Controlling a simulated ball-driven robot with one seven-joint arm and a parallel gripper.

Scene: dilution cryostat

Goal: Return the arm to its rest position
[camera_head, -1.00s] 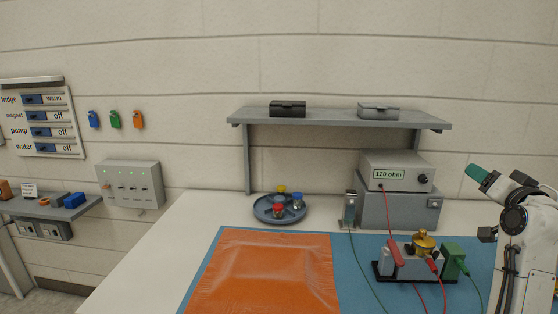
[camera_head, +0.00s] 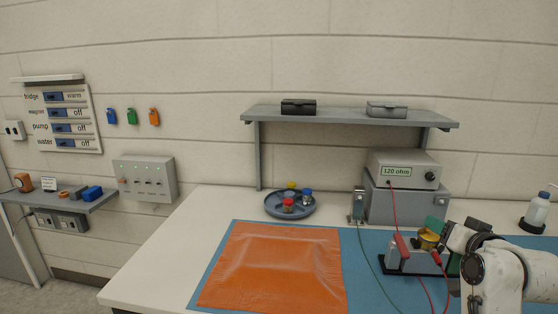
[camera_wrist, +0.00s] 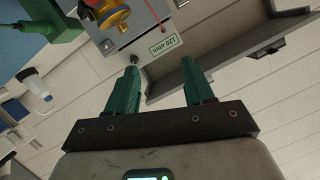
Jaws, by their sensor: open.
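My arm (camera_head: 492,270) is at the right edge of the head view, bent over the right part of the bench. In the wrist view my gripper (camera_wrist: 159,68) has two green fingers standing apart, with nothing between them. The meter marked "120 ohm" (camera_wrist: 163,46) lies beyond the fingers there. In the head view the gripper end is beside the brass-topped device (camera_head: 428,239) and partly covers it. I cannot tell whether they touch.
The bench holds an orange sheet (camera_head: 272,262) on a blue mat, a round tray (camera_head: 270,206) with coloured parts, and the meter (camera_head: 403,170). Red and green leads run near my arm. A shelf (camera_head: 350,115) hangs above. A white bottle (camera_head: 537,208) stands at right.

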